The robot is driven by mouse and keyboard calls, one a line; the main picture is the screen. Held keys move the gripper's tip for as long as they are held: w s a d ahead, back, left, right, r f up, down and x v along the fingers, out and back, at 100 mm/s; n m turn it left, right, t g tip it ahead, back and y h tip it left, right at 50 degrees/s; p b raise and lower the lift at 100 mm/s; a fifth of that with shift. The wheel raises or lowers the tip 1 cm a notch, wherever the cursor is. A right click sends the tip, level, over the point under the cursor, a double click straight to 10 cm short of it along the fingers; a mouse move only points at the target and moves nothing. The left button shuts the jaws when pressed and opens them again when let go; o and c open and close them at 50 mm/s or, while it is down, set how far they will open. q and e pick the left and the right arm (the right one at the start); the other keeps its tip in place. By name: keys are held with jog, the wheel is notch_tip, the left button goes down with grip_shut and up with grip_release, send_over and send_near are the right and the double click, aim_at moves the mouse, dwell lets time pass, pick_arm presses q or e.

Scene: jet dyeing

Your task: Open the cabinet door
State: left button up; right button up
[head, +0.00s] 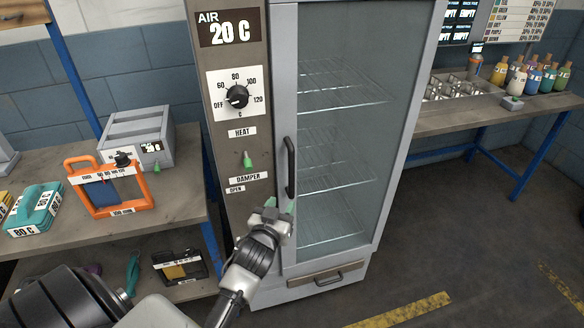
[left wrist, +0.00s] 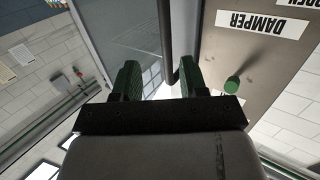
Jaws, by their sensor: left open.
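The cabinet (head: 270,270) stands in the middle of the head view. Its glass door (head: 335,110) looks closed, and wire shelves show behind the glass. The dark upright door handle (head: 290,165) is on the door's left side. My left gripper (head: 281,206) is open at the handle's lower end. In the left wrist view, which is upside down, the handle (left wrist: 166,40) runs down between the green fingers of my left gripper (left wrist: 160,78), nearer the right finger. I cannot tell whether the fingers touch it. My right gripper is not in view.
A control panel with a dial (head: 237,97) and a green damper switch (head: 247,160) is left of the door. A workbench with a grey box (head: 138,138) and an orange frame (head: 108,187) stands at left. Bottles (head: 548,78) stand on the right bench. The floor (head: 450,240) before it is clear.

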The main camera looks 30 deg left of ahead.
aim_at(291, 174)
pick_arm(q)
jog(key=shift+t, duration=0.3)
jog(key=w+r, duration=0.1)
jog(key=w+a+r, duration=0.1)
jog(key=w, duration=0.1)
jog(key=w+a+r, duration=0.1)
jog(key=shift+w+a+r+p, duration=0.1)
jog(key=shift+w+p, duration=0.15)
jog(key=shift+p, duration=0.15)
jog(key=x, duration=0.5)
jog(key=shift+w, duration=0.2)
jog(key=shift+w+a, duration=0.1)
jog(key=shift+w, duration=0.2)
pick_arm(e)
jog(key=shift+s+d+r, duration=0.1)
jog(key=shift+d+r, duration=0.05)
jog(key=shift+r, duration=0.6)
pick_arm(q)
grip_shut()
